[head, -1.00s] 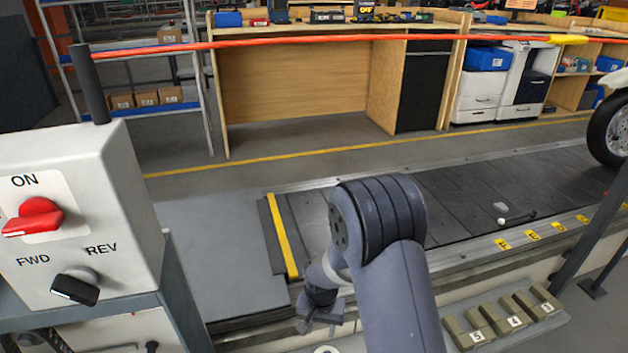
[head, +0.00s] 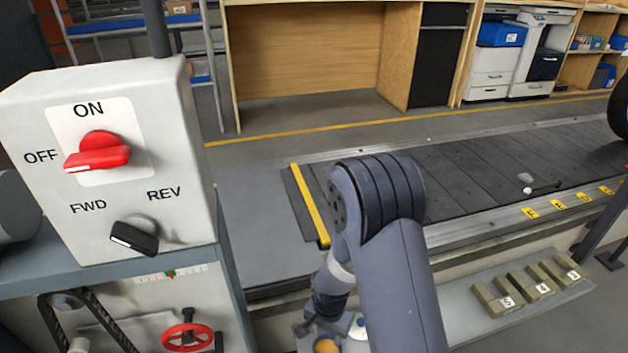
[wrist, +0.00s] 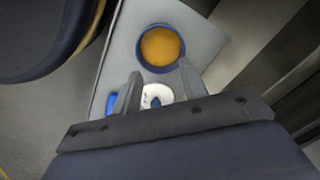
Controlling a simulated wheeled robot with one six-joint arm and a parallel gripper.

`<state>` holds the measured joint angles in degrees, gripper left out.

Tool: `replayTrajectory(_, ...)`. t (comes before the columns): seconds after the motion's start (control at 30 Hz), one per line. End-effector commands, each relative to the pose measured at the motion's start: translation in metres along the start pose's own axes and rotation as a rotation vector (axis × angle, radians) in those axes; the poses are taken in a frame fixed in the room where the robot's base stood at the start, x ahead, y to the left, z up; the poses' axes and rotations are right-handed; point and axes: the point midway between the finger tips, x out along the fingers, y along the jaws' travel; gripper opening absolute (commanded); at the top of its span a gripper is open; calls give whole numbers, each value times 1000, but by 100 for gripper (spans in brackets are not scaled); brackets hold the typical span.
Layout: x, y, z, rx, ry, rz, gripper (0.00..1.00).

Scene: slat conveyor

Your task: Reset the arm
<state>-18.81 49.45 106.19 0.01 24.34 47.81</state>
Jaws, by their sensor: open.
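My gripper (wrist: 158,90) is open in the wrist view, its two fingers apart and pointing at a light grey surface (wrist: 190,30). A round cup-like thing with an orange inside (wrist: 162,46) lies beyond the fingertips. A white round item (wrist: 157,95) with a blue part shows between the fingers; whether it is touched I cannot tell. In the head view my arm reaches down at the middle, and the gripper itself is mostly hidden at the bottom edge beside the orange thing (head: 327,346).
A control box (head: 110,160) with a red switch (head: 98,152) and a black FWD/REV knob (head: 135,236) stands at left. The slat conveyor (head: 480,185) runs behind my arm, with a small light object (head: 525,178) on it. Numbered blocks (head: 540,285) lie on a shelf at right.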

Motion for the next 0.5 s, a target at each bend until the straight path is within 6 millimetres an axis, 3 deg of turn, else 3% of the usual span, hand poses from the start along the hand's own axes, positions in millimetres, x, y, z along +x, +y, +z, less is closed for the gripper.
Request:
replayTrajectory(0.1,28,0,0,0,-2,2,41)
replayTrajectory(0.27,51,0,0,-1,-1,1,41)
replayTrajectory(0.5,31,0,0,-1,0,0,41)
